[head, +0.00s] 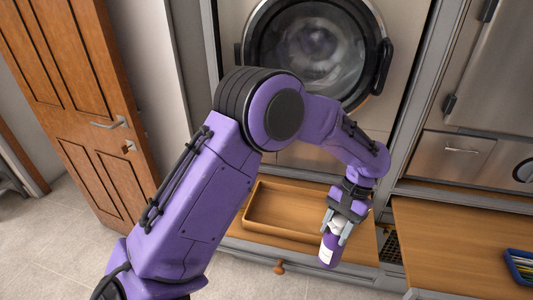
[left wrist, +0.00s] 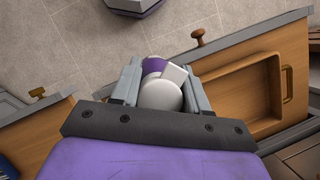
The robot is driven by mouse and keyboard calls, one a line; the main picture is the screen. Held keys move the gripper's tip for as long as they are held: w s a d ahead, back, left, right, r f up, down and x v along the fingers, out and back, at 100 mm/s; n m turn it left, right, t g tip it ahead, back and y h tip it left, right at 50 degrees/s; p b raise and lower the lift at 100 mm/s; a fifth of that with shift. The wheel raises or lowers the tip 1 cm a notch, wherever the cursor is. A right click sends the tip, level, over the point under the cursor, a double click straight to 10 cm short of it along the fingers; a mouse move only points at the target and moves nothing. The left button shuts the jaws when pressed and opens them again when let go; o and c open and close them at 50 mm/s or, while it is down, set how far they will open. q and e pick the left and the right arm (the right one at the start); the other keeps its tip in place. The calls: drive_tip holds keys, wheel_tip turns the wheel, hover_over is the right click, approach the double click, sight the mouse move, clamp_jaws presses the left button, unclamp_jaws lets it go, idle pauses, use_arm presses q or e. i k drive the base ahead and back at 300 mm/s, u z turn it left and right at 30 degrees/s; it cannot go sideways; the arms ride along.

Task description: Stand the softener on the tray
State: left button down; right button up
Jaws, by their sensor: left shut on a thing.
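The softener (head: 329,250) is a purple bottle with a white label and a white top. My left gripper (head: 342,226) is shut on it near its top. In the left wrist view the softener (left wrist: 160,92) shows between the two fingers, its white cap facing the camera. The tray (head: 262,229) is a wooden, raised-rim tray on a low wooden bench surface, left of the softener in the head view. In the left wrist view the tray (left wrist: 238,62) lies to the right of the fingers and looks empty. The right gripper is not in view.
A washing machine (head: 315,45) with a round door stands behind the tray. A wooden bench top (head: 450,245) at the right holds a blue basket (head: 521,265). A wooden door (head: 75,90) stands at the left. Tiled floor lies in front.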

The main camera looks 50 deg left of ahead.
sight(265, 209)
drive_tip(key=u, duration=1.15)
